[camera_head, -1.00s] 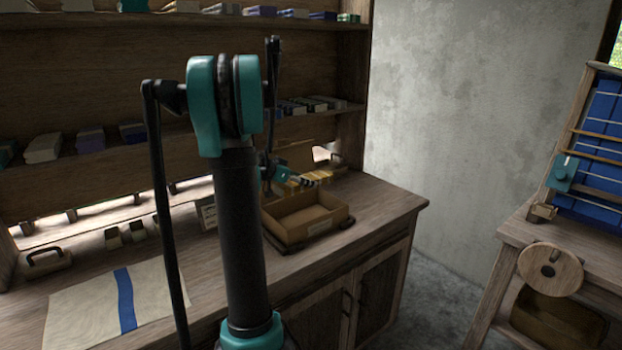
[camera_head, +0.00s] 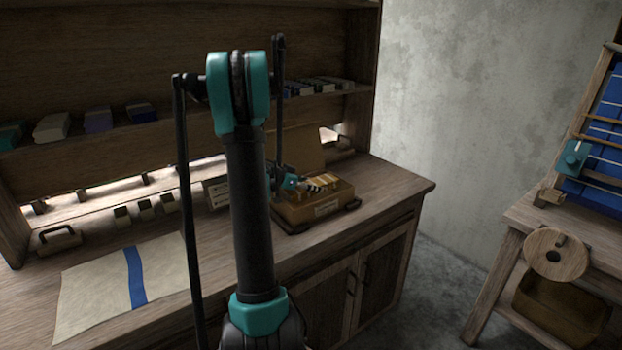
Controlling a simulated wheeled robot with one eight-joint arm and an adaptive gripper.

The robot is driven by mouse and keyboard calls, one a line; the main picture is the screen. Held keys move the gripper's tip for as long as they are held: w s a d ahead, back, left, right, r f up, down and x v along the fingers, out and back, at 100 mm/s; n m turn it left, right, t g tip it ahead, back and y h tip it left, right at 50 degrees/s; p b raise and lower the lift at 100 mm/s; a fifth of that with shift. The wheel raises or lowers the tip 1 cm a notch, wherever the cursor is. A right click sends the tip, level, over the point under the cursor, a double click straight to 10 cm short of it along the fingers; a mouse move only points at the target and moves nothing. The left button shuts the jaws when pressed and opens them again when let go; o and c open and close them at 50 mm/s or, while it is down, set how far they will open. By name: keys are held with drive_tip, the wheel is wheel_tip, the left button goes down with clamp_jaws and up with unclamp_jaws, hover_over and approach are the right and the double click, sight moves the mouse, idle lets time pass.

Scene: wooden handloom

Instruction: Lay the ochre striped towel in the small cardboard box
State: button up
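The small cardboard box (camera_head: 318,209) stands open on the wooden counter, right of my arm. My gripper (camera_head: 312,186) is small in view and points down to the right at the box opening. The ochre striped towel (camera_head: 326,181) shows as a yellowish patch with dark stripes at the gripper fingers, level with the box rim. The fingers overlap the towel, so I cannot tell whether they are open or shut, or whether the towel rests on the box floor.
A cream cloth with a blue stripe (camera_head: 134,275) lies flat on the counter at left. A brown panel (camera_head: 302,148) stands behind the box. Shelves with folded cloths (camera_head: 98,121) rise behind. A loom (camera_head: 598,135) stands at right. Counter right of the box is clear.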

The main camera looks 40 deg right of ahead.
sight(287, 192)
drive_tip(key=shift+f, duration=2.6)
drive_tip(key=o, duration=1.3)
drive_tip(key=v, duration=1.2)
